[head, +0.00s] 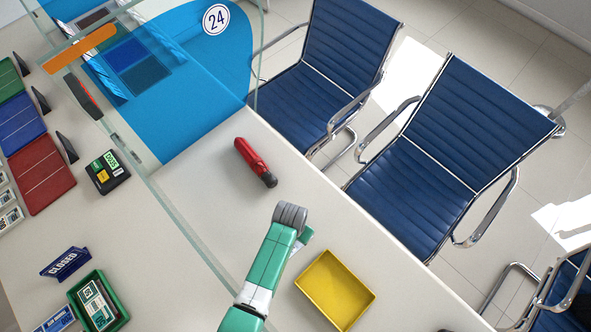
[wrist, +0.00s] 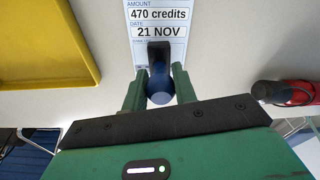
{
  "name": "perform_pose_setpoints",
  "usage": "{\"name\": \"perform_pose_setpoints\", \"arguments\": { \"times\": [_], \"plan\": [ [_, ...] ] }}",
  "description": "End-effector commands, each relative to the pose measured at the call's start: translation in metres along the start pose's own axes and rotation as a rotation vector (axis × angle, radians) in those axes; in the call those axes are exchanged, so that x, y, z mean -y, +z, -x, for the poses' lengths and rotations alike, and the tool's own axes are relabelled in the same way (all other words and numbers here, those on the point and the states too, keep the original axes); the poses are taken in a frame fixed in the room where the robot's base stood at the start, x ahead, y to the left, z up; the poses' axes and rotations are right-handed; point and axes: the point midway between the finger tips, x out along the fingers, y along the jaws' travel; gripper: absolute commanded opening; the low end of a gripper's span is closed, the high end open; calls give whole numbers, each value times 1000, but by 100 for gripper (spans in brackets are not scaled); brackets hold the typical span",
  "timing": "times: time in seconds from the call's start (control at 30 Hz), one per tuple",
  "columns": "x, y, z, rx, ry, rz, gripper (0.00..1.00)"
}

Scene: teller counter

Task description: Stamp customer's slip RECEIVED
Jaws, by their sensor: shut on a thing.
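The customer's slip (wrist: 155,5) lies on the counter in the wrist view, its printed lines reading "470 credits" and "21 NOV". My gripper (wrist: 159,82) is shut on a dark stamp with a rounded blue knob (wrist: 160,88). The stamp's black body stands over the slip just below the date line and hides that part of it. I cannot tell whether its base touches the paper. In the head view my arm hides the slip and stamp, and only a bit of my green gripper (head: 304,238) shows.
A yellow tray (head: 335,291) is beside my gripper, also in the wrist view (wrist: 45,45). A red tool with a dark end (head: 252,156) lies farther along the counter. A glass screen (head: 190,235) runs along the left. Blue chairs (head: 425,150) stand beyond the counter edge.

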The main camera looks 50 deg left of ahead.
Motion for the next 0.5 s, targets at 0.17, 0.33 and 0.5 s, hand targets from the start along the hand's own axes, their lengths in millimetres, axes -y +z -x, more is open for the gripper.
{"name": "perform_pose_setpoints", "arguments": {
  "times": [0.17, 0.33, 0.5],
  "plan": [
    [0, 0, 0, 0, 0, 0, 13],
    [0, 0, -2, 0, 0, 0, 13],
    [0, 0, -4, 0, 0, 0, 13]
  ]
}}
